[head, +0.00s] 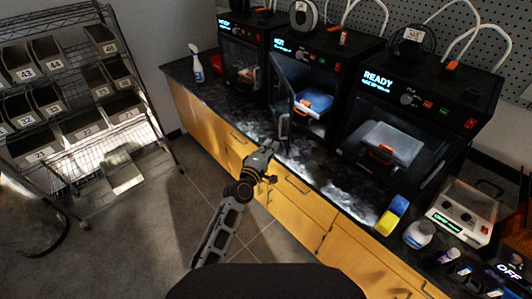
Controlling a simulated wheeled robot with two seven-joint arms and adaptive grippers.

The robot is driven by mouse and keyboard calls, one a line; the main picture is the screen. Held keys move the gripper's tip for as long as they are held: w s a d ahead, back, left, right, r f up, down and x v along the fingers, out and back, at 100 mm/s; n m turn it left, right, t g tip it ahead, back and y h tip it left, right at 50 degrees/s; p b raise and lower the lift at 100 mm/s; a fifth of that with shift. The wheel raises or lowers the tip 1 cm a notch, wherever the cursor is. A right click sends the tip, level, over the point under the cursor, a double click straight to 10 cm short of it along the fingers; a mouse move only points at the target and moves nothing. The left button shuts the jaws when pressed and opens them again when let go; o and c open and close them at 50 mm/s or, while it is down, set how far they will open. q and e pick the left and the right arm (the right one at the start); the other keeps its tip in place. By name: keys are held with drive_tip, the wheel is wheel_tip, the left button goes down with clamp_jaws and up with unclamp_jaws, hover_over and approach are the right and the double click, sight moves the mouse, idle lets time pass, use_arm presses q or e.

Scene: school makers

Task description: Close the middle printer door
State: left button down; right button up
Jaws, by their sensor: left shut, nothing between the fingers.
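The middle printer (318,58) is a black box on the counter, between two similar printers. Its front is open and shows a blue-and-white bed (316,101) with an orange clip. Its dark door (284,98) appears swung out on the left side of the opening; its exact angle is hard to tell. My left gripper (272,148) is shut and empty, over the counter's front edge, in front of and below the door's lower end. A small gap seems to separate them, but contact cannot be ruled out. My right gripper is not in view.
The left printer (240,38) and right printer (425,100) flank it. A spray bottle (196,64) stands at the counter's left. A blue-yellow block (391,215), a jar (418,234) and a white device (461,212) are at the right. A bin rack (62,90) stands far left; floor between is clear.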

use_arm(q)
drive_tip(key=shift+v, duration=1.8)
